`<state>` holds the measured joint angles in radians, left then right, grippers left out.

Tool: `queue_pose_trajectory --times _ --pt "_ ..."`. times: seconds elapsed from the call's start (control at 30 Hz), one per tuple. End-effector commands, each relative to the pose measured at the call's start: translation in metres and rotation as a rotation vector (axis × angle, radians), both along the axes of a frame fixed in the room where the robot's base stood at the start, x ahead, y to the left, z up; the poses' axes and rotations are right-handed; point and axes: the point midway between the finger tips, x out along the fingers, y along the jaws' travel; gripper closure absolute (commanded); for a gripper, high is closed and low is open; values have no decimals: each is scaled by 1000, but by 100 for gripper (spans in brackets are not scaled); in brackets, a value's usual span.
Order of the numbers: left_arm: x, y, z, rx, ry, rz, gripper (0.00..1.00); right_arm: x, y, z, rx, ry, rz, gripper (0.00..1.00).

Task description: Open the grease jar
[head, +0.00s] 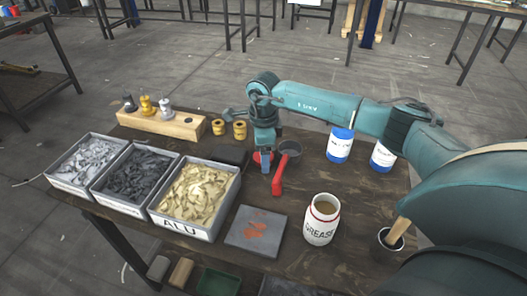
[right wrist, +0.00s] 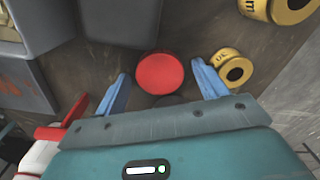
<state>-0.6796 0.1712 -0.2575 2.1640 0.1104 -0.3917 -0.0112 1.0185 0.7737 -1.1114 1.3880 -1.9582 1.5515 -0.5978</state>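The grease jar (head: 321,222) is white with a "GREASE" label and a red rim. It stands upright on the dark table with its mouth uncovered, showing brownish contents. A round red lid (head: 257,157) lies flat on the table, apart from the jar, at the far middle. My right gripper (head: 266,162) is low over the lid. In the right wrist view the lid (right wrist: 160,73) sits between the blue fingertips of the right gripper (right wrist: 161,70), with a gap on each side. That gripper is open and empty. My left gripper is not in view.
A dark pan with a red handle (head: 278,176) lies right beside the right gripper. Bins of metal pieces, including the ALU bin (head: 184,229), stand at left. A grey plate (head: 255,230) lies in front. Blue-white cans (head: 340,146) and a brush cup (head: 386,248) are at right. Yellow rolls (head: 239,130) stand behind.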

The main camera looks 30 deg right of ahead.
Motion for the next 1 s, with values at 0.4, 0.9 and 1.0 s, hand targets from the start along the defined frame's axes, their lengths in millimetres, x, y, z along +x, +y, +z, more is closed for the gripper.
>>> queue_pose_trajectory --times 0.4,0.9,1.0 --pt "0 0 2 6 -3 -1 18 1 0 20 0 -5 0 28" --pt "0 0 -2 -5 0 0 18 1 0 114 0 -3 0 28" --pt "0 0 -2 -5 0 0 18 0 0 121 0 -1 1 28"
